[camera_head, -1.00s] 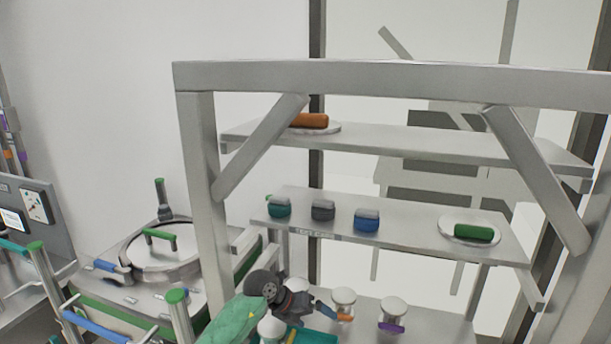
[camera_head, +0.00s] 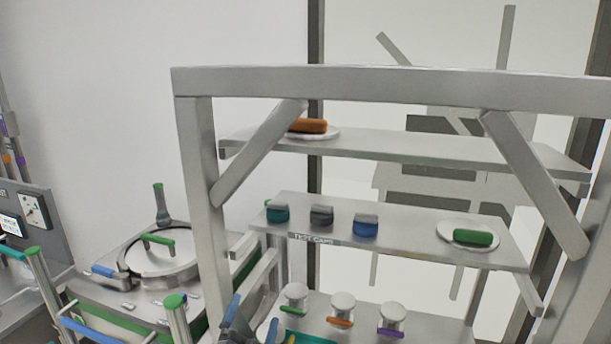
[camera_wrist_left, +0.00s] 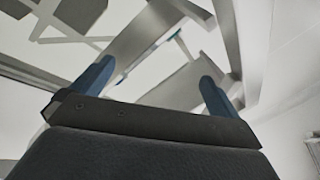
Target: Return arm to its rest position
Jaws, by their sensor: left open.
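My left gripper (camera_head: 251,322) shows at the bottom edge of the head view, in front of the lower left of the metal rack. Its two blue fingers are spread apart with nothing between them. The rest of the arm is below the picture. In the left wrist view my left gripper (camera_wrist_left: 156,72) is also open and empty, with pale frame parts and ceiling beyond its fingers. My right gripper is not in view.
The grey rack (camera_head: 390,88) has a post just left of the gripper. White-topped canisters (camera_head: 342,304) stand on its low shelf, close right of the gripper. A teal tray (camera_head: 306,338) lies near the fingers. A lidded vessel (camera_head: 160,255) stands left.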

